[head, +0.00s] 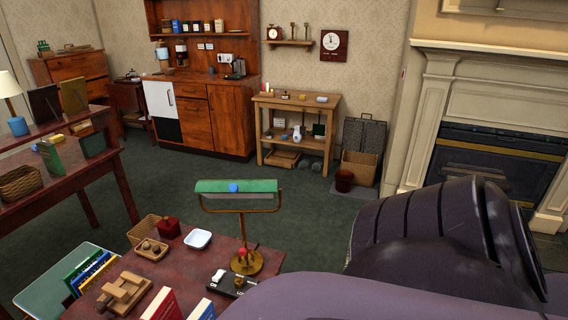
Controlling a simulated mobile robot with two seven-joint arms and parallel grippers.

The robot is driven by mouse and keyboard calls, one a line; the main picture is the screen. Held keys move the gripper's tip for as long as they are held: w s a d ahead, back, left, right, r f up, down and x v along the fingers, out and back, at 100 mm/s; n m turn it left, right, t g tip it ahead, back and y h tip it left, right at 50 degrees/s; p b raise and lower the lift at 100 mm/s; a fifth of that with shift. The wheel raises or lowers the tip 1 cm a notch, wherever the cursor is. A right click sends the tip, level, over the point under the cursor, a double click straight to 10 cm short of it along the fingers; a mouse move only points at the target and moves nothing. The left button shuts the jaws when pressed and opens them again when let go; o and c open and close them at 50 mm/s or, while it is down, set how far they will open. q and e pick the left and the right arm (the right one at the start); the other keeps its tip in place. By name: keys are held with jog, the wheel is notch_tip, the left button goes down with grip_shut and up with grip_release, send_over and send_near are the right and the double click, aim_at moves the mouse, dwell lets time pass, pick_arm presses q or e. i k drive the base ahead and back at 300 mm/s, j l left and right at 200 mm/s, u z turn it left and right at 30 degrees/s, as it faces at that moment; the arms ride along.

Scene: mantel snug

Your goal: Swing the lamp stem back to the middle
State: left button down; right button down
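The desk lamp stands near the far right part of the dark red desk (187,268). It has a long green shade (262,187) with a blue knob (233,188), a thin brass stem (243,230) and a round brass base (247,263). The stem looks close to upright, with its top slightly left of its foot; any swing toward or away from me I cannot judge. A small red ball (241,252) shows low by the stem. Neither of my grippers is in view, and nothing visible touches the lamp.
A black tray (231,287) lies before the base. A white dish (198,239), dark red pot (168,228), wicker basket (143,229), wooden block piece (125,291) and books (163,304) crowd the desk. A large purple shape (440,235) blocks the lower right.

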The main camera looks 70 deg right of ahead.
aim_at(243, 240)
jog(key=k+l, duration=0.1)
jog(key=l, duration=1.7)
